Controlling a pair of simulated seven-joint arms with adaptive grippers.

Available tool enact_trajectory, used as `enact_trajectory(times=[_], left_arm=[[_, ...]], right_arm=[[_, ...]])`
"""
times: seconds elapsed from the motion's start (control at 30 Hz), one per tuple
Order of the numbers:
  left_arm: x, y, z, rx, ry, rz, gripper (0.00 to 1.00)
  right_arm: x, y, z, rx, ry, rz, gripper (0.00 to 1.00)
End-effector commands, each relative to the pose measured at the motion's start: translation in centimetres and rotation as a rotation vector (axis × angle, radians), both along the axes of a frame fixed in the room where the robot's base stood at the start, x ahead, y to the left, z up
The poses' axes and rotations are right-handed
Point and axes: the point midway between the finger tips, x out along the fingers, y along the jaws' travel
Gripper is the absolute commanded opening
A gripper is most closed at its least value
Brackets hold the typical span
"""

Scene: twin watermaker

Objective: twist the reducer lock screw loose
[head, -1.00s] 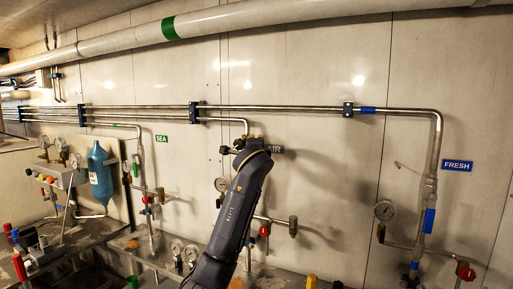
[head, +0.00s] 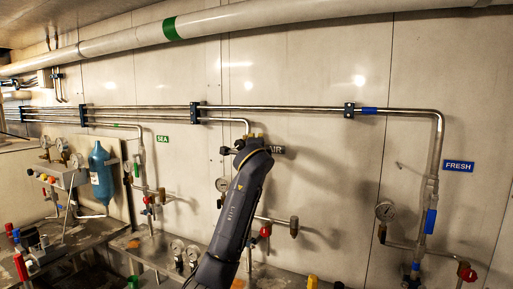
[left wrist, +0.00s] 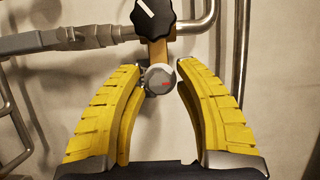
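In the left wrist view, a round grey-white knob (left wrist: 159,78) with a red mark sits end-on below a black knob (left wrist: 154,15) with a white line. Both are on a brass-coloured body. I take the grey-white knob for the reducer lock screw, though no label shows. My left gripper (left wrist: 161,70) has its yellow fingers on either side of the grey-white knob, with narrow gaps at the tips; contact is not clear. In the head view, my left arm reaches up to the fitting by the AIR sign (head: 277,150), and its wrist hides the screw and fingers. My right gripper is out of view.
Steel pipes run along the wall and a grey fitting (left wrist: 60,40) stands left of the knobs. A gauge (head: 222,185) and a red-handled valve (head: 265,231) are close to my arm. Another gauge (head: 385,211) hangs by the FRESH sign (head: 458,166).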

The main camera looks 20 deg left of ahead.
Motion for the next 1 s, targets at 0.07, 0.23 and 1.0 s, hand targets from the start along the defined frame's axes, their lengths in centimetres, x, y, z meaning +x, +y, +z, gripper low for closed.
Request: enact_trajectory(times=[0.07, 0.23, 1.0], left_arm=[[0.0, 0.0, 0.0, 0.000, 0.001, -0.001, 0.33], [-0.7, -0.3, -0.1, -0.001, 0.000, -0.003, 0.33], [-11.0, -2.9, 0.0, 0.000, 0.000, 0.000, 0.33]], right_arm=[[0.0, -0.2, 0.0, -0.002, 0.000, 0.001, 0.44], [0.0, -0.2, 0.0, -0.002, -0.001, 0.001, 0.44], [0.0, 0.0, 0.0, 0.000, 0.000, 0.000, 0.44]])
